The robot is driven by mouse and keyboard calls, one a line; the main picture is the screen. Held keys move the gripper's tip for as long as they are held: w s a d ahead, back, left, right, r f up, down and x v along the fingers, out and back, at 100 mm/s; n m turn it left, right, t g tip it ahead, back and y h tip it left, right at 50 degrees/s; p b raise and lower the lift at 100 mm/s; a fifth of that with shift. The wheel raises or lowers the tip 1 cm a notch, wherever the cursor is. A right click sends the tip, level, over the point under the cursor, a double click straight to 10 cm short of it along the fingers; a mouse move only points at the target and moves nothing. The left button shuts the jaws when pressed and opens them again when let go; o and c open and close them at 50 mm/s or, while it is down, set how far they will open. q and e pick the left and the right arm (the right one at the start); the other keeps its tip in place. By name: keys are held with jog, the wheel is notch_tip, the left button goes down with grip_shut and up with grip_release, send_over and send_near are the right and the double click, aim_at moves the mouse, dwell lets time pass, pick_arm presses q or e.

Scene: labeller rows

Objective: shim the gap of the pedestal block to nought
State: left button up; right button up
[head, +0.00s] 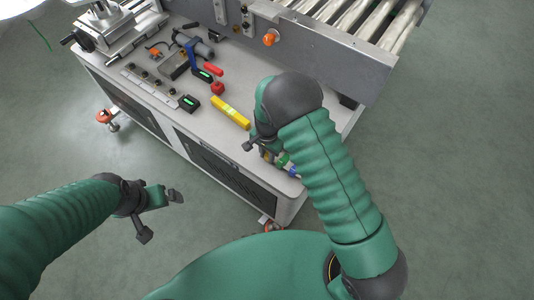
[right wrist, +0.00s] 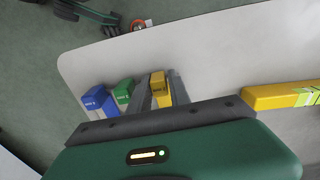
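A small yellow block (right wrist: 159,92) stands between the two fingers of my right gripper (right wrist: 160,90), with no clear gap on either side. In the head view my right gripper (head: 262,150) is low at the table's near right corner, partly hidden by its own arm. A green block (right wrist: 123,91) and a blue block (right wrist: 96,99) stand just left of the fingers in the right wrist view. My left gripper (head: 158,212) is open and empty over the floor, off the table. I cannot tell which part is the pedestal block or see its gap.
A long yellow bar (head: 230,112) with a green patch lies on the table (head: 215,135). Behind it are a red piece (head: 217,88), a small black box with a green display (head: 189,103) and a blue-handled tool (head: 191,55). A roller conveyor (head: 330,40) borders the back right.

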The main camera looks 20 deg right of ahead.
jog(key=shift+a, duration=0.1)
jog(key=shift+c, duration=1.1)
jog(key=shift+w+d, duration=0.1)
jog(key=shift+d, duration=0.25)
grip_shut()
pick_arm(q)
jog(key=shift+d+r, duration=0.1)
jog(key=shift+d, duration=0.25)
jog(key=shift+a, duration=0.15)
pick_arm(e)
jog(key=shift+a, duration=0.15)
jog(key=w+d, duration=0.2)
jog(key=d, duration=0.1)
jog(key=shift+w+d, duration=0.25)
jog(key=shift+w, duration=0.1)
jog(key=o, duration=0.8)
grip_release()
jog(key=shift+o, duration=0.2)
